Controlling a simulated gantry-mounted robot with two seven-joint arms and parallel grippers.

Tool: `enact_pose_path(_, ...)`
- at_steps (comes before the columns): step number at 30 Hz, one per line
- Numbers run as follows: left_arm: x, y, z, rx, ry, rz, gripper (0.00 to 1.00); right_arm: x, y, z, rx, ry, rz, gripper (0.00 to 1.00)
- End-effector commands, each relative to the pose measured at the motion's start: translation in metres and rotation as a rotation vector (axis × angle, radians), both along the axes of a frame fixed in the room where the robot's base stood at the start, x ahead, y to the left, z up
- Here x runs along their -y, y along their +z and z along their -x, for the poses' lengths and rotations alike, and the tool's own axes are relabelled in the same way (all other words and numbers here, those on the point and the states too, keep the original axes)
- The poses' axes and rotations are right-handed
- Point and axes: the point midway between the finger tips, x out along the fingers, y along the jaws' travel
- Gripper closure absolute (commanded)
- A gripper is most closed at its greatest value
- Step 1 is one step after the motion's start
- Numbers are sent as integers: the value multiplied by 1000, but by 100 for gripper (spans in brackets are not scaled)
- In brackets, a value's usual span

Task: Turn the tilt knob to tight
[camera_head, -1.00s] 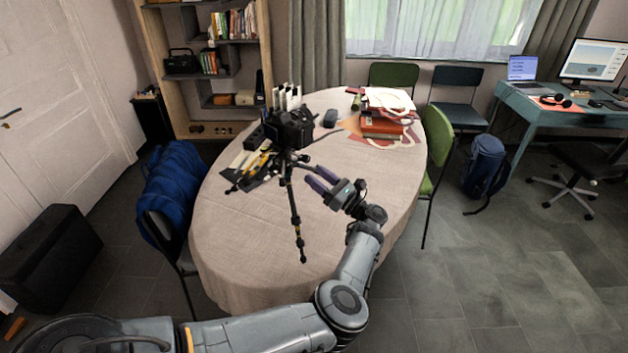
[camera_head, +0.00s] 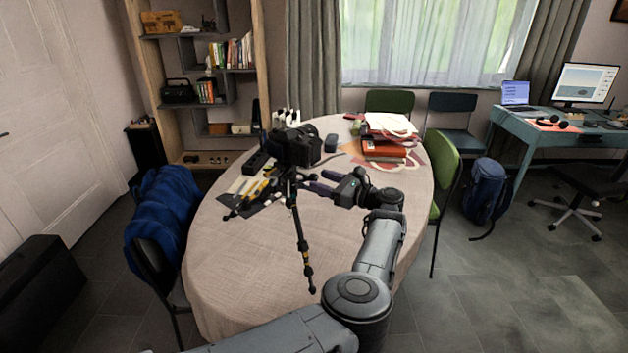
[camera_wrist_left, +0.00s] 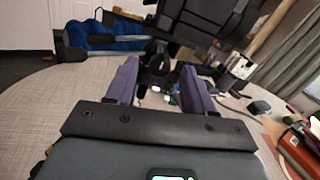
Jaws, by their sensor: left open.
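A black camera (camera_head: 297,147) sits on a black tripod (camera_head: 301,237) on the round table. My left gripper (camera_head: 318,181) is just right of the tripod head, its purple fingers pointing at it. In the left wrist view the open fingers (camera_wrist_left: 159,70) stand on either side of dark tripod head parts (camera_wrist_left: 155,66), with gaps visible. The tilt knob seems to be among these parts, but I cannot make out its outline or setting. The camera body (camera_wrist_left: 212,18) is above and beyond the fingertips. My right gripper is not in view.
The table (camera_head: 235,270) has a light cloth. A stack of red books (camera_head: 385,149) lies behind my left gripper. Yellow and black tools (camera_head: 252,188) lie left of the tripod. A grey bar (camera_wrist_left: 105,46) extends left from the tripod head.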

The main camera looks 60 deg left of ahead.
Motion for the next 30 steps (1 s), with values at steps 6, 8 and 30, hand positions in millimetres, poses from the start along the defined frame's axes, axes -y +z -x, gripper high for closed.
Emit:
enact_pose_path(6,-24,0,11,1,0,0,47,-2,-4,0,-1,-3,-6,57)
enact_pose_path(8,-27,0,12,1,1,0,47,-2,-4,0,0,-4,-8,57)
enact_pose_path(30,-32,0,14,0,0,0,98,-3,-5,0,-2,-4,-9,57)
